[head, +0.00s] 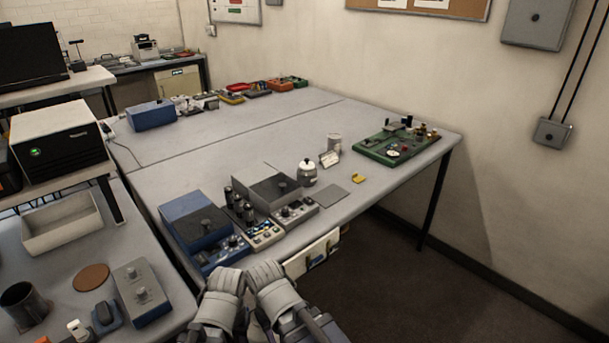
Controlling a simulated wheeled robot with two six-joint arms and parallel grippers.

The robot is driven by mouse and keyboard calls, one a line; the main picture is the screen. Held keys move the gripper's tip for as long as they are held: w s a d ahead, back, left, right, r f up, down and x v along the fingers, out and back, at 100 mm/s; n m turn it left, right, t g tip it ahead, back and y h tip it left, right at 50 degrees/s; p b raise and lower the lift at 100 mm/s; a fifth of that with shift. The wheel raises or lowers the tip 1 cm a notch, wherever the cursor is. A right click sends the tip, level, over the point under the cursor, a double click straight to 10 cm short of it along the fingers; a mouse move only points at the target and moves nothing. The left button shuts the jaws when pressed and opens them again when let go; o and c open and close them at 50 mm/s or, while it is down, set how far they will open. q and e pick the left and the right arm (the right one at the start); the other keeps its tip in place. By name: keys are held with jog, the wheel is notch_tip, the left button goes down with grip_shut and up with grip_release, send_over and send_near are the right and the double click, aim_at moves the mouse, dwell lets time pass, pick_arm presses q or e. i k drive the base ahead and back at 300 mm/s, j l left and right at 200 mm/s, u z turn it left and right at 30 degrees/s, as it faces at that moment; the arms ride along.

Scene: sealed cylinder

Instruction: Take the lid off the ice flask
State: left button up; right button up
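The ice flask (307,176) is likely the small pale round vessel standing upright on the long grey table. My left gripper (229,281) and my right gripper (264,274) are side by side at the bottom middle of the head view. Both are in front of the table's near edge, well short of the flask and apart from it. Their fingertips are too small and folded together to tell open from shut.
Grey and blue instrument boxes (275,190) stand on the table left of the flask. A flat grey plate (332,197) and a yellow bracket (358,178) lie to its right. A metal cylinder (334,142) and a green board (397,147) are behind. Floor (400,285) is clear at right.

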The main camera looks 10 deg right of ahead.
aim_at(306, 165)
jog(key=i+l+u, duration=0.15)
jog(key=l+u, duration=0.15)
jog(key=l, duration=0.55)
jog(key=l+u, duration=0.25)
jog(key=l, duration=0.6)
